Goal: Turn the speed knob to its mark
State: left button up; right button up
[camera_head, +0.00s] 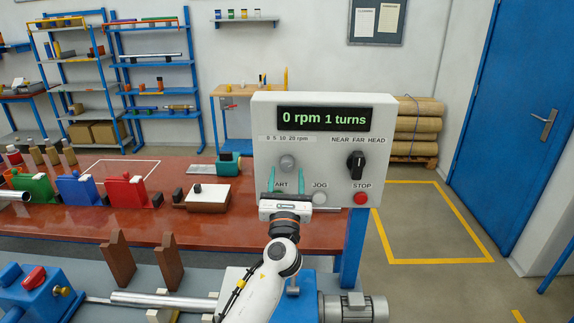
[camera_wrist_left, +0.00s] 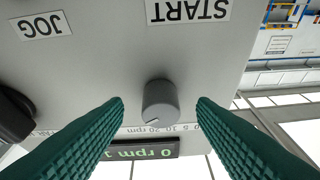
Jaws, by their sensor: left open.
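The speed knob (camera_head: 288,163) is a grey round knob on the light grey control panel (camera_head: 385,130), below the label "0 5 10 20 rpm" (camera_head: 287,139). In the left wrist view the knob (camera_wrist_left: 160,102) sits between my teal fingers, with a gap on each side. A short pale line shows on its lower edge there. The picture is too small to tell which number it points to. My left gripper (camera_head: 287,176) is open in front of the panel. The display (camera_head: 323,119) reads "0 rpm 1 turns". My right gripper is not in view.
The black selector knob (camera_head: 356,165) and red STOP button (camera_head: 361,198) are right of my gripper. The JOG button (camera_head: 319,198) is close to it, and START is partly hidden behind it. A red-brown bench (camera_head: 320,235) with coloured blocks stands left. Open floor lies right.

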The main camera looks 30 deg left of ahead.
pick_arm(q)
jog(key=shift+x, duration=0.9)
jog(key=shift+r, duration=0.25)
jog(key=shift+w+a, duration=0.1)
jog(key=shift+w, duration=0.05)
jog(key=shift+c, duration=0.9)
jog(key=c, duration=0.8)
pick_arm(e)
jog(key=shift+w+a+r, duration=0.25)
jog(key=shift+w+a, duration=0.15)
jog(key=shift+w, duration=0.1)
pick_arm(q)
jog(key=shift+f+n, duration=0.1)
jog(key=shift+n, duration=0.2)
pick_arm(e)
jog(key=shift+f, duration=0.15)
